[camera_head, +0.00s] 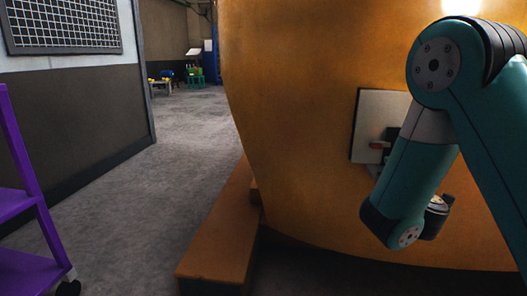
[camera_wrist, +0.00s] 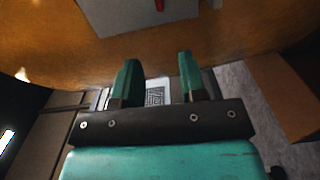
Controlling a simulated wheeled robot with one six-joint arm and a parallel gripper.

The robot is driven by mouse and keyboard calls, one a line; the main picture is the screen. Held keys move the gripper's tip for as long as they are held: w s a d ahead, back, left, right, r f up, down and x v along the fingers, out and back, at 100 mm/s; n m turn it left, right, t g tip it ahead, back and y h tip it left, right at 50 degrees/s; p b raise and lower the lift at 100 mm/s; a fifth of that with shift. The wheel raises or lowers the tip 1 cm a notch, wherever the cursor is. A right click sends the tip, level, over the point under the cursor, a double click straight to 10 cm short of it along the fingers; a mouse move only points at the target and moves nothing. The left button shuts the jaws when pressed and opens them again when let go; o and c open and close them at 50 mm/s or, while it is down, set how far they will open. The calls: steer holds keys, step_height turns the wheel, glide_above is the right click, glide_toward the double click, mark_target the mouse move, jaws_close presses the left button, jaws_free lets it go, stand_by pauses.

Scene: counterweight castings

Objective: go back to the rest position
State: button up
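My gripper is seen close up in the wrist view (camera_wrist: 157,80), with its two teal fingers apart and nothing between them. In the head view my teal arm is folded down at the right, in front of a large orange-yellow casting (camera_head: 295,100). The gripper's fingers are hidden there behind the arm's last link. The casting also fills the top of the wrist view (camera_wrist: 130,52), beyond the fingertips. A pale square plate (camera_head: 373,105) with a small red part is on the casting, partly behind my arm; what looks like the same plate shows in the wrist view (camera_wrist: 125,14).
An orange-brown block (camera_head: 222,235) lies on the floor at the casting's foot. A purple cart (camera_head: 25,215) stands at the left. A wall with a wire grid (camera_head: 65,22) is behind it. The grey floor (camera_head: 170,170) between is clear, with coloured items far back.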

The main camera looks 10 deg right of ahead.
steer(key=s+a+r+m+g+y+p, duration=0.2)
steer(key=s+a+m+g+y, duration=0.25)
steer(key=s+a+g, duration=0.6)
steer(key=s+a+r+m+g+y+p, duration=0.25)
steer(key=s+a+g+y, duration=0.3)
steer(key=s+a, duration=0.95)
steer(key=s+d+r+p, duration=0.1)
steer(key=s+r+p, duration=0.1)
steer(key=r+p, duration=1.6)
steer(key=s+d+r+g+p, duration=0.1)
steer(key=s+r+p, duration=0.1)
steer(key=r+p, duration=1.7)
steer(key=shift+s+d+r, duration=0.15)
steer(key=shift+d+r, duration=0.05)
steer(key=shift+r, duration=0.2)
